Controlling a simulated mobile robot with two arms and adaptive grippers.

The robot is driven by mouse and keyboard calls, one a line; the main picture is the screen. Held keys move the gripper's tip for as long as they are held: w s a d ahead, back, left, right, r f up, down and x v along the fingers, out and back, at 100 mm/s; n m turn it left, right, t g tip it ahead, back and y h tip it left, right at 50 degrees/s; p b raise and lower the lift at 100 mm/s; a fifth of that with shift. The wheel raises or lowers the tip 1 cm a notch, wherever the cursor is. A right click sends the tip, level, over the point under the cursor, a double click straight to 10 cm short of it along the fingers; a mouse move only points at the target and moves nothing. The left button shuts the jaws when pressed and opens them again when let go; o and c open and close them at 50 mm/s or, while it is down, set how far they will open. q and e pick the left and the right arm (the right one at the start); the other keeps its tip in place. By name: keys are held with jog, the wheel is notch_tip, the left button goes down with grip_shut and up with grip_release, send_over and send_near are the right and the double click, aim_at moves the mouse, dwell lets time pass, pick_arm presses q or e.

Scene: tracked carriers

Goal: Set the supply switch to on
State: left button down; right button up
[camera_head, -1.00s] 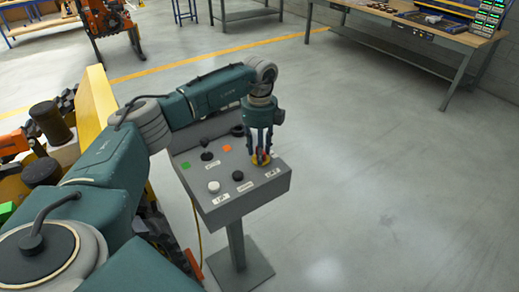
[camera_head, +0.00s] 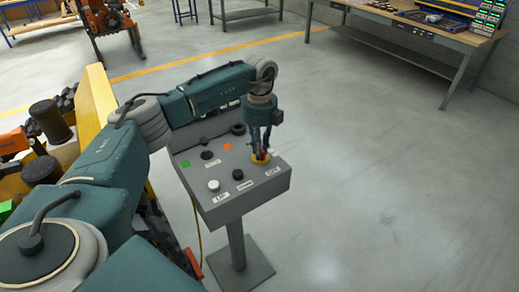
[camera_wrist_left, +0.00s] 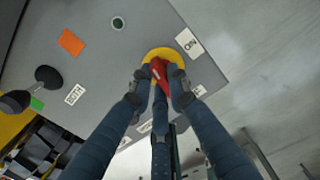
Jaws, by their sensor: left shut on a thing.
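The supply switch is a red knob (camera_wrist_left: 158,71) on a yellow round plate (camera_wrist_left: 157,52), near the right corner of a grey sloped control box (camera_head: 232,163). In the head view the yellow plate (camera_head: 259,161) shows under my fingers. My left gripper (camera_head: 261,153) comes down from above and is shut on the red knob. In the left wrist view its fingers (camera_wrist_left: 160,76) close around the knob, hiding part of it. An ON label (camera_wrist_left: 189,43) lies beside the plate; another label (camera_wrist_left: 199,91) is partly hidden by a finger. I cannot tell the knob's exact angle. My right gripper is not in view.
Yellow machinery (camera_head: 97,105) stands at left; the floor to the right is clear.

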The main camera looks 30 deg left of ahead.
pick_arm(q)
jog(key=m, duration=0.4)
jog(key=shift+w+a+m, duration=0.1)
jog(key=shift+m, duration=0.2)
jog(key=m, duration=0.3)
jog(key=shift+m+b, duration=0.3)
jog(key=shift+b, duration=0.1)
jog(key=m, duration=0.5)
jog(key=shift+w, duration=0.2)
jog(key=shift+r+m+b, duration=0.1)
jog(key=shift+m+b, duration=0.25)
jog(key=shift+m, duration=0.75)
jog(key=c, duration=1.7)
grip_release()
jog(key=shift+o, duration=0.2)
